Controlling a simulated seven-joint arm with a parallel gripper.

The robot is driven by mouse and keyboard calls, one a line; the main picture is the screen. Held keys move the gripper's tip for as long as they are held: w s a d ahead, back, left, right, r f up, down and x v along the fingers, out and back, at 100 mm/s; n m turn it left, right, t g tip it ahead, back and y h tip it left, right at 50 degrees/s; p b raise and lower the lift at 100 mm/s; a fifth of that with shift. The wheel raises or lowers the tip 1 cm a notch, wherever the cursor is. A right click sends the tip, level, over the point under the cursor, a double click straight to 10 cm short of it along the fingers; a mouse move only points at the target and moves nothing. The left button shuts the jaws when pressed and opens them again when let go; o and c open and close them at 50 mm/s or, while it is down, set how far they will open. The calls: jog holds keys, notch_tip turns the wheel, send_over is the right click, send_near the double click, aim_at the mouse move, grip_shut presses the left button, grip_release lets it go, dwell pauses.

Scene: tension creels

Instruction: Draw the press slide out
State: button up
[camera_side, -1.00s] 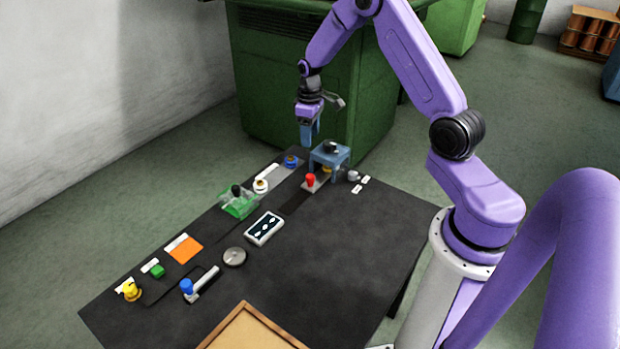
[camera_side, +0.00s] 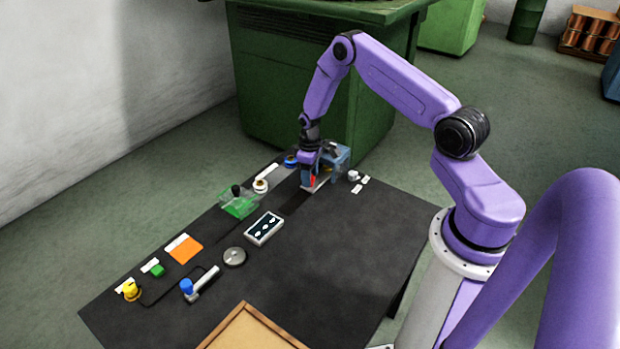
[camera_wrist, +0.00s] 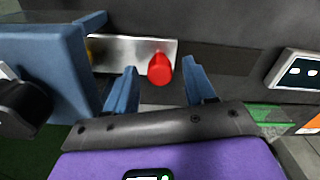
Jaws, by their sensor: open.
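The press is a small blue frame (camera_side: 340,157) at the far end of the black table. It also shows at the left of the wrist view (camera_wrist: 45,70). A flat metal slide (camera_wrist: 130,54) sticks out from under the frame, with a red knob (camera_wrist: 160,68) standing on its outer end. In the side view the slide (camera_side: 317,186) is partly covered by my gripper. My gripper (camera_wrist: 162,82) is open, with its two blue fingers on either side of the red knob in the wrist picture. I cannot tell whether a finger touches the knob.
A white panel with dark windows (camera_side: 264,229), a clear green box (camera_side: 238,204) and a round grey disc (camera_side: 235,257) stand nearer on the table. A small white knob (camera_side: 353,175) is right of the press. The table's right half is clear.

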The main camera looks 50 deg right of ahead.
jog(key=shift+f, duration=0.85)
grip_shut()
jog(key=a, duration=1)
jog(key=shift+a, duration=0.25)
grip_release()
jog(key=shift+r, duration=0.1)
notch_tip(320, 180, up, 17)
